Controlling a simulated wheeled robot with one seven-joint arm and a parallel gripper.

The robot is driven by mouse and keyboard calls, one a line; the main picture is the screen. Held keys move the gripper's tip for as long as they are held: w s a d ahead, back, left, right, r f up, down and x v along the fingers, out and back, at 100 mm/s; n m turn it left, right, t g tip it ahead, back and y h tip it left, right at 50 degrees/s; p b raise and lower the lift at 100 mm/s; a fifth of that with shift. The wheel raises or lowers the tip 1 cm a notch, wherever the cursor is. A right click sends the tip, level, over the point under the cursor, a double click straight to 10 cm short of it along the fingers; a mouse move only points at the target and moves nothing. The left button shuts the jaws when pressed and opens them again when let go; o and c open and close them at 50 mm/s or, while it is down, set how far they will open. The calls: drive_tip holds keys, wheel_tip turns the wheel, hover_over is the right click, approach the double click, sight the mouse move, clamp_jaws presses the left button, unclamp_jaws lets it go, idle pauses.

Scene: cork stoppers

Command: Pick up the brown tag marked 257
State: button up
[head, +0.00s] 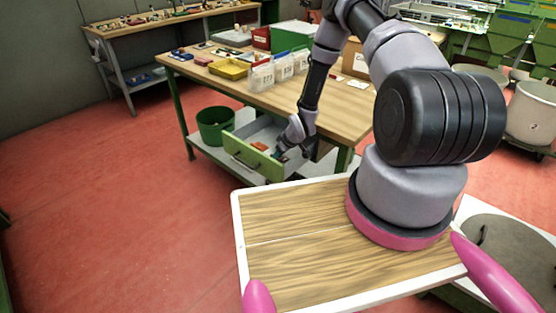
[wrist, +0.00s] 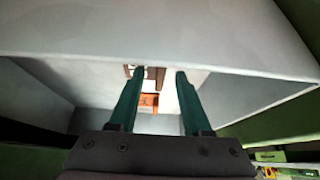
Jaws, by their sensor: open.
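My gripper (head: 283,153) reaches down into the open drawer (head: 245,162) of the workbench in the head view. In the wrist view its two teal fingers (wrist: 160,73) are apart, with nothing held between them. A small brown piece (wrist: 153,73) lies on the drawer's bottom beyond the fingertips, partly hidden by the left finger. It may be the brown tag, but I cannot read any number on it. An orange piece (wrist: 148,103) lies beside it and shows between the fingers. An orange-red spot (head: 260,146) in the drawer also shows in the head view.
The drawer's pale wall (wrist: 160,45) spans the wrist view close to the fingers. The workbench top (head: 335,112) is above the drawer, with a yellow tray (head: 229,69) and numbered white containers (head: 262,77). A green bin (head: 215,125) stands left of the drawer.

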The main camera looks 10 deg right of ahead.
clamp_jaws()
drive_tip(key=shift+r, duration=0.1)
